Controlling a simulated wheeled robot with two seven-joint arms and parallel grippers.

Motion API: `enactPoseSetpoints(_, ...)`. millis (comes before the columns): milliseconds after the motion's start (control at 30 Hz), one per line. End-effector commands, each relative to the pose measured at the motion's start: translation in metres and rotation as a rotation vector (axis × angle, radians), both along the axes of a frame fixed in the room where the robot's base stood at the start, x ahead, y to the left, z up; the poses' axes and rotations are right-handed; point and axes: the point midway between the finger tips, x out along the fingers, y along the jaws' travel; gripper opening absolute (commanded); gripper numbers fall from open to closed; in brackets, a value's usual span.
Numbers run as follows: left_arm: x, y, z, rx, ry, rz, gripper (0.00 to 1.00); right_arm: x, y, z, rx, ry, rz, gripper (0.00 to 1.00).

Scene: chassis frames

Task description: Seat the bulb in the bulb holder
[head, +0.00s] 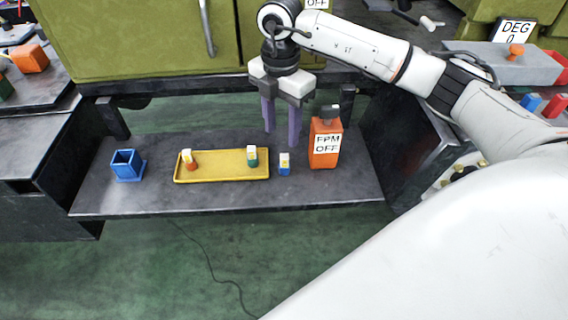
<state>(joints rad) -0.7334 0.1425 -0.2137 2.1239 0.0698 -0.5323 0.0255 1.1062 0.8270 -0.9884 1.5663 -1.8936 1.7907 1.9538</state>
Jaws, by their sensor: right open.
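My right gripper (281,135) points down above the low dark shelf, its two purple fingers apart with nothing between them. A blue open-topped square holder (125,166) stands at the shelf's left. I cannot tell which piece is the bulb or which is the bulb holder. My left gripper is not in view.
An orange box (325,155) labelled "FPM OFF" stands close to the right of the gripper. A green cabinet (140,40) rises behind the shelf (220,205). The shelf's front strip is clear. A thin cable lies on the green floor.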

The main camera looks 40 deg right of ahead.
Motion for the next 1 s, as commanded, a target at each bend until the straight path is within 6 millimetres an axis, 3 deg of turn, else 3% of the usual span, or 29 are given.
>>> enactPoseSetpoints(200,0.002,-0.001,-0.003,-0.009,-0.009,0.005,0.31,-0.001,0.000,-0.036,0.002,0.004,0.004,0.45)
enactPoseSetpoints(433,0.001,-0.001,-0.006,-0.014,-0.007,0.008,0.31,-0.003,-0.001,-0.054,0.004,0.003,0.005,0.45)
enactPoseSetpoints(700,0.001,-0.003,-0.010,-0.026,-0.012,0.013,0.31,-0.006,-0.005,-0.092,0.006,0.002,0.005,0.45)
enactPoseSetpoints(933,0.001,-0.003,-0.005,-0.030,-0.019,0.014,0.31,-0.005,-0.005,-0.094,0.006,0.000,0.007,0.45)
enactPoseSetpoints(1000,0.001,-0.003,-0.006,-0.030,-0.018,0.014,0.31,-0.005,-0.004,-0.094,0.007,0.001,0.007,0.36)
